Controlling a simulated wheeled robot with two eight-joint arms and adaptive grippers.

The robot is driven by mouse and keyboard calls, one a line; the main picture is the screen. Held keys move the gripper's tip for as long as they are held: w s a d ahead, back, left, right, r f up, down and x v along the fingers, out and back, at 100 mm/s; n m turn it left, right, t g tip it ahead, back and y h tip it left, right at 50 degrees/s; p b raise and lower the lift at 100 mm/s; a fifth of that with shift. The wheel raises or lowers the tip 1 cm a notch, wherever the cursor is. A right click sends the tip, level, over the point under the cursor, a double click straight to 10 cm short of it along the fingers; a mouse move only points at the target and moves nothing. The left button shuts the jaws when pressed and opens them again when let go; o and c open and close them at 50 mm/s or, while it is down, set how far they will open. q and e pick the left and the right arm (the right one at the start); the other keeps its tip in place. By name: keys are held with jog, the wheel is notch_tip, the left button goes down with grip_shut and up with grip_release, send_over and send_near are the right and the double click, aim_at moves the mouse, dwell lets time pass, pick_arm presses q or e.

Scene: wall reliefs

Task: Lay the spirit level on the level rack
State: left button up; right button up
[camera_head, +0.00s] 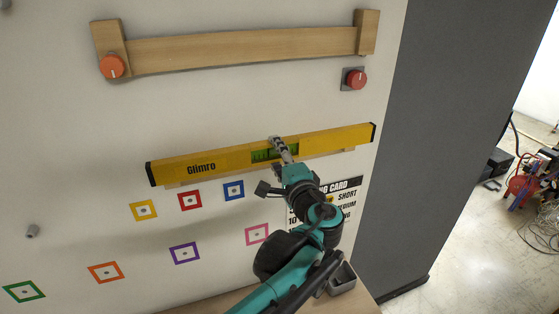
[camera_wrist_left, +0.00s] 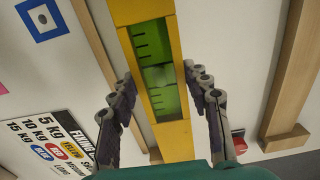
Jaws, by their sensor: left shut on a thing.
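The yellow spirit level (camera_head: 225,160) has black end caps and a green vial window. It spans the middle of the wall, its right end higher in the head view. My left gripper (camera_head: 279,148) is shut on it near the vial. The left wrist view shows the level (camera_wrist_left: 118,10) between the two fingers (camera_wrist_left: 160,88). A long wooden rail (camera_head: 240,45) with raised end blocks is above it on the wall. A narrow wooden ledge (camera_head: 178,184) shows just below the level, mostly hidden by it. No label tells which is the level rack. My right gripper is out of view.
A red knob (camera_head: 356,78) and an orange knob (camera_head: 112,67) sit near the upper rail's ends. Coloured square frames (camera_head: 190,200) and a printed card (camera_head: 347,197) are below the level. A grey tray (camera_head: 342,279) stands at the lower right. The wall between level and upper rail is clear.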

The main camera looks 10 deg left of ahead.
pick_arm(q)
jog(key=shift+b+x, duration=0.35)
jog(key=shift+x, duration=2.55)
jog(key=shift+f+b, duration=0.65)
jog(key=shift+f, duration=0.2)
jog(key=o, duration=1.4)
jog(key=shift+c, duration=0.2)
jog(key=shift+s, duration=0.1)
jog(key=shift+d, duration=0.1)
